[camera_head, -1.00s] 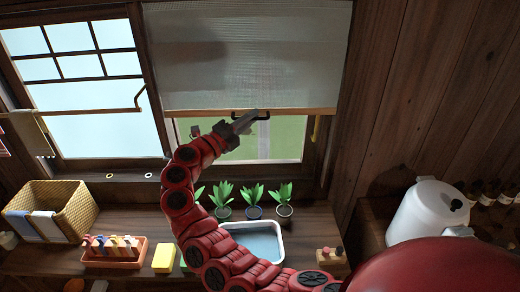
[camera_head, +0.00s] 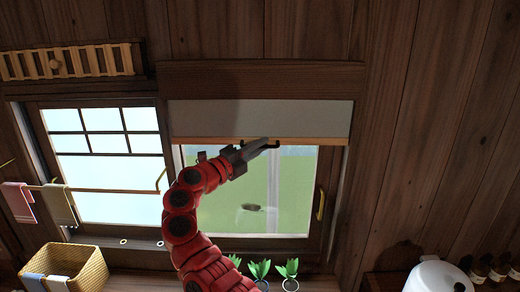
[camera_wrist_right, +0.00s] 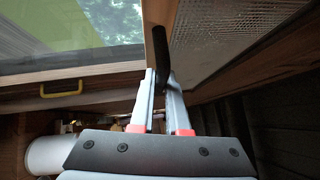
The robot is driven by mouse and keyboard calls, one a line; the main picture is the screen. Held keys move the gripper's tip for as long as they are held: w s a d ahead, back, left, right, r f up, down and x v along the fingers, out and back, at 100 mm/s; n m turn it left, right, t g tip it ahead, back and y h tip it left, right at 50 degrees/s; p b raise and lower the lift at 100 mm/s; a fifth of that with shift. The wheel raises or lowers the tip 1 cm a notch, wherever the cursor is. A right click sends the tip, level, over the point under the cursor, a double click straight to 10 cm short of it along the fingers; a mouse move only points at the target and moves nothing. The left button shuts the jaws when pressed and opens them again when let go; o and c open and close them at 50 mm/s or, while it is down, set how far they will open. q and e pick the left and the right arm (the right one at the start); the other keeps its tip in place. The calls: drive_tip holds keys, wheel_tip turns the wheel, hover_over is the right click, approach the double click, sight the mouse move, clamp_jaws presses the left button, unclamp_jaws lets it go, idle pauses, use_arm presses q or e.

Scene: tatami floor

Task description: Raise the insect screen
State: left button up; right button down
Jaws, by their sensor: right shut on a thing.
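The insect screen (camera_head: 262,118) is a pale grey sheet with a light wooden bottom bar (camera_head: 205,139), covering only the upper part of the right-hand window. My right gripper (camera_head: 262,146) is at the bar's middle, shut on the dark handle under it. In the right wrist view the fingers (camera_wrist_right: 160,90) close around the black curved handle (camera_wrist_right: 160,52), and the screen's mesh (camera_wrist_right: 235,30) shows to the right. The lower window is uncovered, with green behind it. My left gripper is not in view.
A yellow handle (camera_head: 321,205) is on the window frame's right side. A rail with hanging cloths (camera_head: 58,205) crosses the left window. Below are a wicker basket (camera_head: 85,263), several potted plants (camera_head: 260,268) and a white pot (camera_head: 437,276).

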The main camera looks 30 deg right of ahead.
drive_tip(key=c, duration=0.9)
unclamp_jaws()
drive_tip(key=shift+a+f, duration=0.1)
drive_tip(key=shift+a, duration=0.15)
drive_tip(key=b+v, duration=0.6)
drive_tip(key=v, duration=1.1)
drive_tip(key=shift+b, duration=0.3)
